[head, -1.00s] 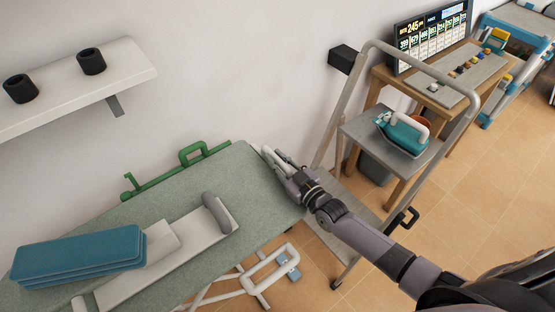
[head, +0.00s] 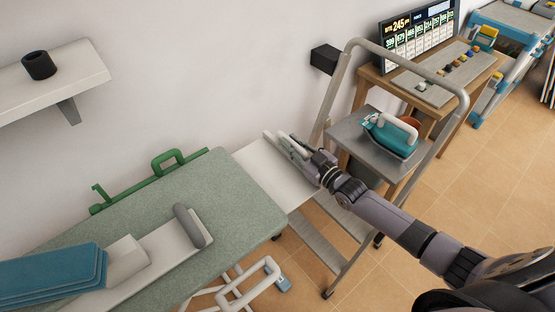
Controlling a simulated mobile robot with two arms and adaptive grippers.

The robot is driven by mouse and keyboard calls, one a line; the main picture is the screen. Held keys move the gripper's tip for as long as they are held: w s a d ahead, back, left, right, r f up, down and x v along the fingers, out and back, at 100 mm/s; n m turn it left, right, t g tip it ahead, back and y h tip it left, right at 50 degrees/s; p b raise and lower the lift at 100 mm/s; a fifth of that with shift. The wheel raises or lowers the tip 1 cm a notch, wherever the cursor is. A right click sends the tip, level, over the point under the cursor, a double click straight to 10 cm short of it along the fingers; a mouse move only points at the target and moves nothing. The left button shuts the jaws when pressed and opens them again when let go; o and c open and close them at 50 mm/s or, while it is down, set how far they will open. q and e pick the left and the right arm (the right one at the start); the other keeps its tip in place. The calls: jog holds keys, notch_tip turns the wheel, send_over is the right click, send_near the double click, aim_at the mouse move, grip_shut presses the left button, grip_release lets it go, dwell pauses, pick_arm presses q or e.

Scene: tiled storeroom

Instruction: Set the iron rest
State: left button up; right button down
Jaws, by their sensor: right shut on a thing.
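The iron rest (head: 262,174) is a flat pale plate standing out from the right end of the green ironing board (head: 215,190). My right gripper (head: 287,147) is at the plate's outer end, shut on it. The fingers and wrist hide part of that end. The teal iron (head: 385,140) with its white handle sits on the grey step (head: 355,142) of a metal frame, right of my gripper and apart from it. My left gripper is not in view.
A pale board with a grey roll (head: 188,226) and folded blue cloths (head: 55,275) lie on the ironing board. A green rail (head: 160,175) runs along its wall side. The metal frame (head: 325,100) stands close to my right arm. A wall shelf (head: 65,85) holds a dark cup.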

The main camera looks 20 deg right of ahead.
jog(key=w+d+b, duration=0.2)
jog(key=d, duration=0.3)
jog(key=shift+d+b, duration=0.4)
jog(key=c, duration=1.8)
grip_release()
jog(key=shift+r, duration=0.1)
jog(key=o, duration=0.3)
jog(key=shift+d, duration=0.1)
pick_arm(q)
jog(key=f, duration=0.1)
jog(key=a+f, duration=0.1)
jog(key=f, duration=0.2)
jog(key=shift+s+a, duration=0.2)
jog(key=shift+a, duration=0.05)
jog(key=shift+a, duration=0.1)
